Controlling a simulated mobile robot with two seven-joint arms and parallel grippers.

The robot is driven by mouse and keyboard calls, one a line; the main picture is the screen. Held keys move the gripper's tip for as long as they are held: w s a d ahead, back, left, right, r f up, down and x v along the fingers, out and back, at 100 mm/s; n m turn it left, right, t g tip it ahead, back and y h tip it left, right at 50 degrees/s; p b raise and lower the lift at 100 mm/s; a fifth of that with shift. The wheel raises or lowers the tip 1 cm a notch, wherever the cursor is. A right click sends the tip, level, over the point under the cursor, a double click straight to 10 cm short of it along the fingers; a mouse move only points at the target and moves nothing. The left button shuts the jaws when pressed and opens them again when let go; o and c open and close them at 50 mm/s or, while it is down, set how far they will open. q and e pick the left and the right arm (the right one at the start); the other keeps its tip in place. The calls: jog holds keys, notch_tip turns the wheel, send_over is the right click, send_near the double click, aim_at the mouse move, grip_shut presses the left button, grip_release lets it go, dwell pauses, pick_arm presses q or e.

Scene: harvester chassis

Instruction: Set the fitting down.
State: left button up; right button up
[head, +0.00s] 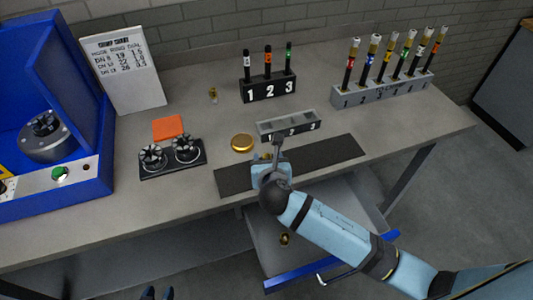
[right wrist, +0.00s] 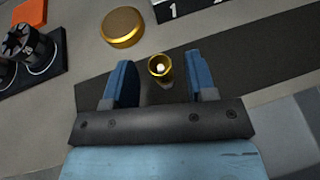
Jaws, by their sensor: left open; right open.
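A small brass fitting (right wrist: 161,68) with a round open top shows in the right wrist view, between the two blue fingers of my right gripper (right wrist: 162,85). The fingers are open, with a gap to the fitting on both sides. It appears upright on the dark mat (right wrist: 235,68). In the head view my right gripper (head: 270,172) is over the mat (head: 335,151) and the fitting cannot be made out there.
Near the mat are a brass disc (head: 242,143), a grey numbered tray (head: 290,126) and a black block with two dials (head: 172,157). Another small brass piece (head: 213,95) stands farther back. An open drawer (head: 345,225) below holds a brass piece (head: 285,239).

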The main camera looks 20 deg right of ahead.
jog(key=v, duration=0.8)
jog(key=s+d+f+m+g+y, duration=0.1)
jog(key=s+f+m, duration=0.6)
jog(key=m, duration=0.8)
jog(key=s+d+f+m+g+y, duration=0.1)
jog(key=s+d+f+m+y, duration=0.3)
jog(key=s+f+m, duration=0.4)
jog(key=f+m+y, duration=0.1)
jog(key=m, duration=0.6)
jog(key=shift+d+m, duration=0.15)
jog(key=shift+m, duration=0.25)
jog(key=shift+f, duration=0.1)
